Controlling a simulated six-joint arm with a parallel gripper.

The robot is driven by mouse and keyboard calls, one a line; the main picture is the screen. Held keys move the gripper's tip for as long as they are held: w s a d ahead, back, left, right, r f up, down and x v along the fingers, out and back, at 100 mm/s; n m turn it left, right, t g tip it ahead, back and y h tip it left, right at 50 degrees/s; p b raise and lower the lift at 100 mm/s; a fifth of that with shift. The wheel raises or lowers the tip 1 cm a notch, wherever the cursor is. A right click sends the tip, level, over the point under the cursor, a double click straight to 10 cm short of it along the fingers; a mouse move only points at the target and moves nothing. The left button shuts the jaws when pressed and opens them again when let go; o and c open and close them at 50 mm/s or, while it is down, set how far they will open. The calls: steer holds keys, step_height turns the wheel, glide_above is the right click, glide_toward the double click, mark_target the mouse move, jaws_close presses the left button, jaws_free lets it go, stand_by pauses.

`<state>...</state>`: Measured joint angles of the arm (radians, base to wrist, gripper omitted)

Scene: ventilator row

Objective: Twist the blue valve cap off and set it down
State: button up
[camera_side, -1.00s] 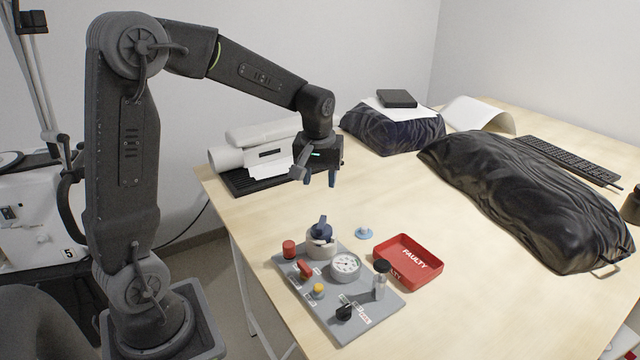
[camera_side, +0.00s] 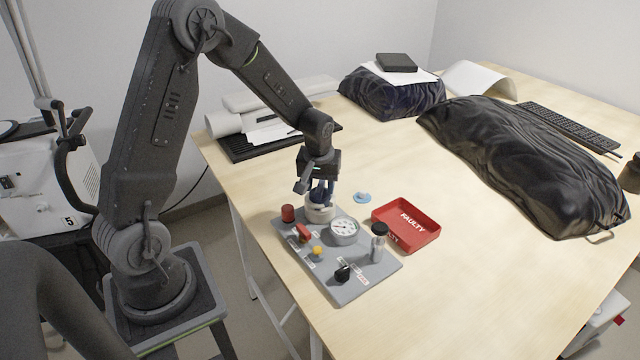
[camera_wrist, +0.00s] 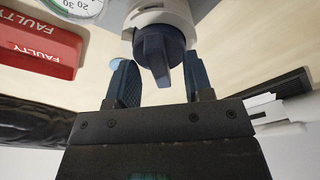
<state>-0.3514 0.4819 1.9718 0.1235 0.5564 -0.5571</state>
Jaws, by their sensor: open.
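The dark blue valve cap (camera_wrist: 158,52) sits on its pale round base (camera_side: 319,213) at the back corner of the grey panel (camera_side: 357,289). My gripper (camera_wrist: 162,85) is open in the wrist view, with one finger on each side of the cap's lower part and a gap to the cap visible on the left. In the side view my gripper (camera_side: 322,190) points down over the base, and its fingers largely hide the cap.
The panel also carries a gauge (camera_side: 343,229), a red knob (camera_side: 288,213), a yellow knob (camera_side: 317,251), a black knob (camera_side: 342,272) and a black-topped clear cylinder (camera_side: 379,243). A red FAULTY tray (camera_side: 408,244) and a small light-blue piece (camera_side: 362,197) lie beside it.

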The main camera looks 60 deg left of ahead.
steer(key=shift+c, duration=0.4)
jaws_close()
steer(key=c, duration=0.6)
jaws_free()
jaws_close()
steer(key=n, duration=0.4)
steer(key=shift+n+g, duration=0.3)
steer(key=n, duration=0.4)
steer(key=shift+n+g+y, duration=0.3)
steer(key=shift+n, duration=0.1)
steer(key=shift+w+r, duration=0.1)
steer(key=shift+r, duration=0.05)
